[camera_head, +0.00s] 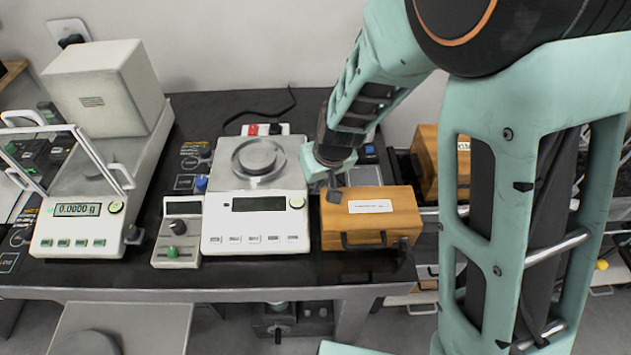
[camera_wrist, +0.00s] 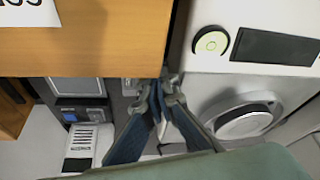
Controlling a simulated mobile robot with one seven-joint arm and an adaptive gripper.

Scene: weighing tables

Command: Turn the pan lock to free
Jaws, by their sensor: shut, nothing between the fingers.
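A white top-pan balance (camera_head: 255,215) stands in the middle of the black table, with a round metal pan (camera_head: 256,157) and a dark display. I cannot tell for sure which part is the pan lock; red and dark parts (camera_head: 264,129) show at its rear, and a blue knob (camera_head: 201,184) at its left. My gripper (camera_head: 334,192) is shut and empty, just right of the balance, over the rear of a wooden box (camera_head: 370,217). In the wrist view my fingertips (camera_wrist: 165,77) show between the box (camera_wrist: 90,40) and the balance (camera_wrist: 235,80).
A control box (camera_head: 177,237) with a dark knob and a green button stands left of the balance. An enclosed balance (camera_head: 78,220) reading 0.0000 g is at the far left. Another wooden case (camera_head: 428,155) stands behind right. A dark cable lies behind the balance.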

